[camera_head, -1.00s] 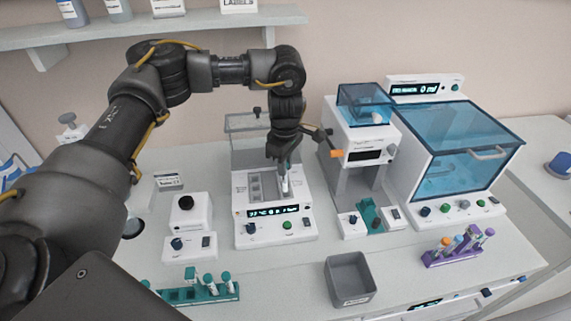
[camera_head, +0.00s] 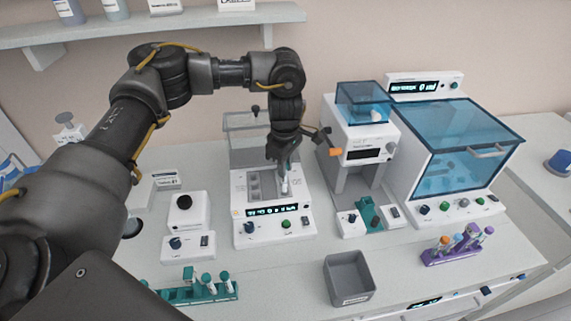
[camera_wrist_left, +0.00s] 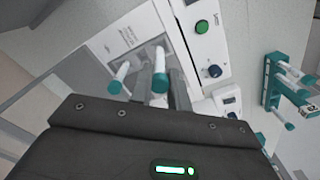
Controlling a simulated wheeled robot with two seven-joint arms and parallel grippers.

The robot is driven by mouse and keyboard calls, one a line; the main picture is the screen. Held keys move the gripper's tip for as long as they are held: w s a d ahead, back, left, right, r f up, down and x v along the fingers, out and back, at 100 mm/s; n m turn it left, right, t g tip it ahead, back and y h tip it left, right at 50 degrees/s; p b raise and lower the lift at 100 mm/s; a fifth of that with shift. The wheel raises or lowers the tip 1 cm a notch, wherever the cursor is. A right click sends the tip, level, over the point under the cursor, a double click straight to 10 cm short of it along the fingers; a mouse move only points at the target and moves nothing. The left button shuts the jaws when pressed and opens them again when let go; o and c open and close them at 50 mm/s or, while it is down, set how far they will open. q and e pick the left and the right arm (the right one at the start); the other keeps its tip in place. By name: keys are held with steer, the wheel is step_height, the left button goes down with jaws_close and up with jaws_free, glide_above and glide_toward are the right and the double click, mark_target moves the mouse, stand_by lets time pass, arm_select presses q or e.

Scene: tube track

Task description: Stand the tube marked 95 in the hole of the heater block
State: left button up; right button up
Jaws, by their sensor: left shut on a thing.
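The heater block (camera_head: 243,194) is a white unit with a lit display and grey wells, left of centre in the head view; its top also shows in the left wrist view (camera_wrist_left: 110,45). My left gripper (camera_head: 285,174) points down over the right part of its wells. It is shut on a pale tube (camera_head: 285,187), upright at the wells. In the left wrist view the tube's teal cap (camera_wrist_left: 160,80) is between the fingers. The number 95 is not readable, and the tube's lower end is hidden. My right gripper is out of view.
A teal rack (camera_head: 210,292) with several tubes stands at the front left. A grey bin (camera_head: 350,278) and a purple rack (camera_head: 455,257) are at the front right. A white machine (camera_head: 360,135) and a blue-lidded cabinet (camera_head: 455,150) stand right of the block.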

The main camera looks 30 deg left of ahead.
arm_select(q)
steer(key=shift+f, duration=0.1)
steer(key=shift+f+b, duration=0.3)
steer(key=shift+f, duration=0.15)
steer(key=shift+f+b, duration=0.45)
steer(key=shift+f, duration=0.2)
steer(key=o, duration=0.8)
steer(key=shift+r, duration=0.15)
step_height(320, 180, up, 11)
steer(key=shift+f+b, duration=0.2)
steer(key=shift+b, duration=0.65)
